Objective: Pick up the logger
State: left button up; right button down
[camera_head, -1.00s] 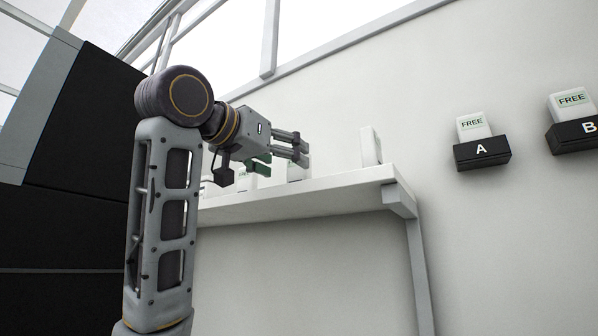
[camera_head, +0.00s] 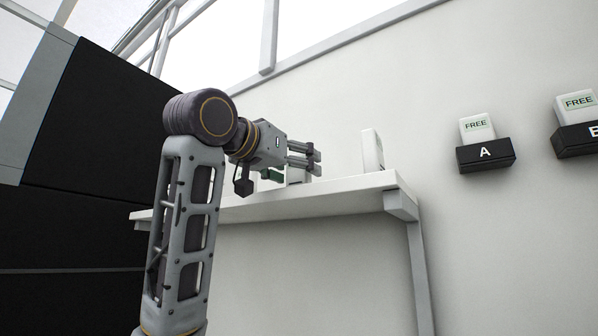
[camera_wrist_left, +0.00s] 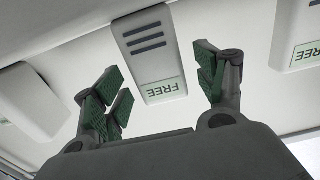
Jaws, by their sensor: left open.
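A white logger (camera_wrist_left: 148,52) with dark slots and a green-framed FREE display is in the middle of the left wrist view. It lies between the two spread fingers of my left gripper (camera_wrist_left: 163,82), with no clear contact on either side. In the head view my left gripper (camera_head: 315,160) is open over the white shelf (camera_head: 345,188) and largely hides the logger there. Another white logger (camera_head: 372,150) stands upright near the shelf's right end. My right gripper is in neither view.
Two black wall holders, A (camera_head: 486,155) and B (camera_head: 580,139), each carry a white unit reading FREE. In the wrist view, white units flank the middle one at left (camera_wrist_left: 32,100) and right (camera_wrist_left: 298,38). Dark panels (camera_head: 95,150) stand at the left.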

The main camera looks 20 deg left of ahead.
pick_arm(q)
jog(key=shift+w+d, duration=0.2)
jog(key=shift+w, duration=0.4)
jog(key=c, duration=1.1)
jog(key=shift+r, duration=0.15)
jog(key=shift+r, duration=4.85)
